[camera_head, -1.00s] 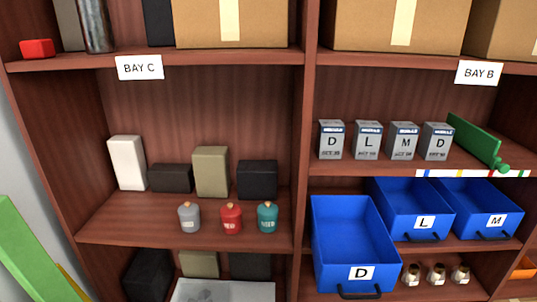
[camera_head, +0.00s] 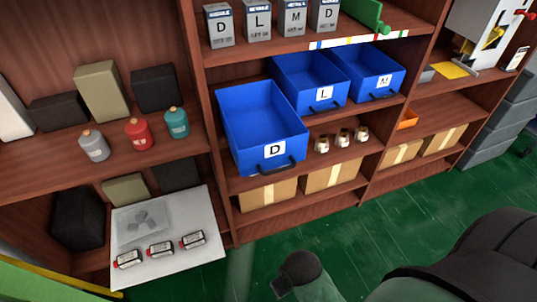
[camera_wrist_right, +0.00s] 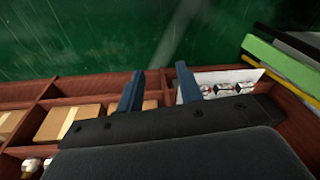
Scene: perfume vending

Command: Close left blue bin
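The left blue bin (camera_head: 262,125), labelled D, is open-topped and empty. It sticks out of its shelf farther than the two bins to its right, labelled L (camera_head: 308,82) and M (camera_head: 368,72). Its dark handle (camera_head: 277,165) is on the front face. My right gripper (camera_wrist_right: 156,80) shows in the right wrist view with its two fingers apart and nothing between them. The shelf and green floor lie beyond it, and it is clear of the bin. My left gripper is not in view.
Small bottles (camera_head: 342,138) stand right of the D bin. Cardboard boxes (camera_head: 268,194) sit below it. A white tray (camera_head: 168,262) with three small packs juts out at lower left. Green floor (camera_head: 400,220) is free in front of the shelves. My dark arm fills the lower right.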

